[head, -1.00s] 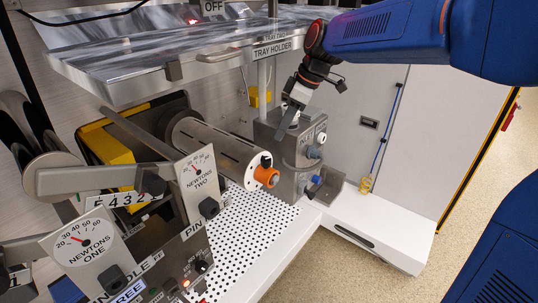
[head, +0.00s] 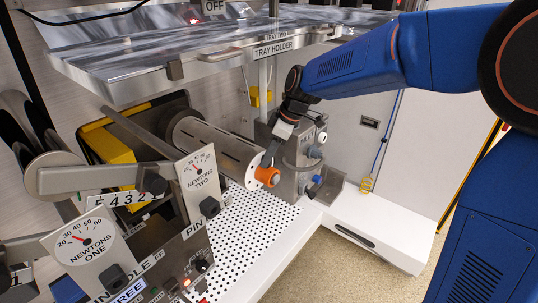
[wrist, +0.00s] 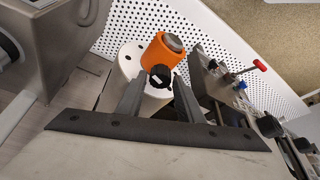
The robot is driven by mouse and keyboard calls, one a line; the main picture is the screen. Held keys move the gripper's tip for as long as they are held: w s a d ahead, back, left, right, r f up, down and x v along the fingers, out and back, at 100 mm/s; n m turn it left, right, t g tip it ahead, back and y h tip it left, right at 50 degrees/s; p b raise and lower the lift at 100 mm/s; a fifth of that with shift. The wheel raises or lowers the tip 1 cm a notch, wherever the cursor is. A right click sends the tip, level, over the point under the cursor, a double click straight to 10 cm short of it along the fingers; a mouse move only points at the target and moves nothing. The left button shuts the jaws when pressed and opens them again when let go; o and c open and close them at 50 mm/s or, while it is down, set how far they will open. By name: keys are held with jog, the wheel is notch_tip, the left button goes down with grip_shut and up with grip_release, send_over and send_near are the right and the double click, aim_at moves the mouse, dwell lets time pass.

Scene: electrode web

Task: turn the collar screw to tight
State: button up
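The collar screw (wrist: 160,74) is a small dark knob on the orange collar (head: 266,176), at the free end of the pale slotted cylinder (head: 222,150). In the wrist view the orange collar (wrist: 163,52) shows just beyond the screw. My gripper (wrist: 160,80) is open, with one grey finger on each side of the screw; I cannot tell whether either finger touches it. In the head view my gripper (head: 268,158) reaches down to the top of the collar and largely hides the screw.
A grey machine block with knobs (head: 306,160) stands right of the collar. Gauge plates (head: 200,180) are at left. The perforated white deck (head: 245,225) below is clear.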

jog(key=c, duration=0.8)
jog(key=shift+o, duration=0.2)
jog(key=shift+m, duration=0.3)
jog(key=m+t, duration=0.1)
jog(key=m, duration=0.1)
jog(key=m+t, duration=0.1)
jog(key=m, duration=0.1)
jog(key=shift+s+a+m+h, duration=0.1)
jog(key=shift+s+m+h, duration=0.1)
jog(key=shift+m+h, duration=0.1)
jog(key=m+h, duration=0.1)
jog(key=m, duration=0.1)
jog(key=m+t, duration=0.1)
jog(key=m, duration=0.2)
jog(key=shift+a+h, duration=0.1)
jog(key=shift+h, duration=0.3)
jog(key=shift+m, duration=0.5)
jog(key=o, duration=0.8)
jog(key=shift+c, duration=0.2)
